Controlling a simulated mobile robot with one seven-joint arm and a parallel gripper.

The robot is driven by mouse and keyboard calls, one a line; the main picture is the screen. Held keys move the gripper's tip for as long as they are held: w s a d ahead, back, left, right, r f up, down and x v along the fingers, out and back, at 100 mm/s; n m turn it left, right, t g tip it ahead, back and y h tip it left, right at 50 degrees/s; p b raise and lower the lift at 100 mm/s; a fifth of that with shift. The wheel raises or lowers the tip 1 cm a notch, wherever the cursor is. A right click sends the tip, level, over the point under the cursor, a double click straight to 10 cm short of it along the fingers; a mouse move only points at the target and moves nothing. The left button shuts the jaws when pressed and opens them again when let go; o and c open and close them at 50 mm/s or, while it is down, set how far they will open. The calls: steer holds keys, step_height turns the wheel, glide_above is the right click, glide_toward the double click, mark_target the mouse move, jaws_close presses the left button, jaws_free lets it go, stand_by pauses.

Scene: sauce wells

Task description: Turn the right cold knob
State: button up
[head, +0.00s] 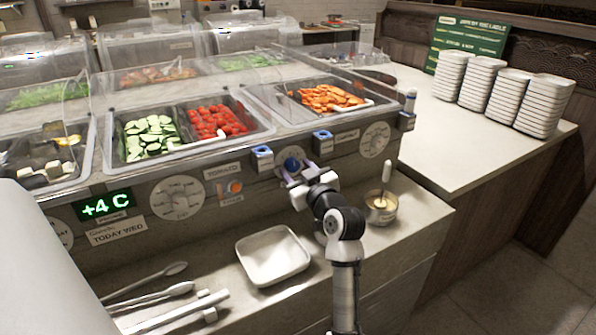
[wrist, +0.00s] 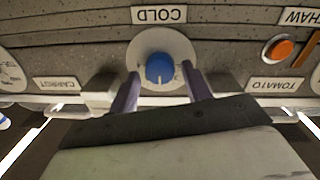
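The blue knob (head: 292,164) sits on a pale round dial on the counter's front panel, right of the tomato label. In the wrist view, which is upside down, the blue knob (wrist: 160,68) stands in the middle of its dial by a COLD label (wrist: 158,14). My gripper (head: 296,173) is directly in front of this knob. In the wrist view my gripper (wrist: 161,88) is open, one dark finger on each side of the knob, with visible gaps. Whether the fingertips reach past the knob's face is unclear. The gripper partly hides the dial in the head view.
Other round dials (head: 177,198) (head: 375,140) and blue-fronted fittings (head: 323,136) line the panel. Below, the ledge holds a white square dish (head: 273,256), a metal sauce cup (head: 381,207) right of my arm, and tongs (head: 160,300). An orange button (wrist: 281,49) sits near the THAW label.

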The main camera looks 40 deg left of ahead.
steer(key=c, duration=0.8)
steer(key=shift+m, duration=0.3)
steer(key=m+p, duration=0.3)
steer(key=m, duration=0.1)
steer(key=shift+r, duration=0.15)
steer(key=shift+m+p, duration=1.15)
steer(key=shift+m, duration=0.75)
steer(key=o, duration=1)
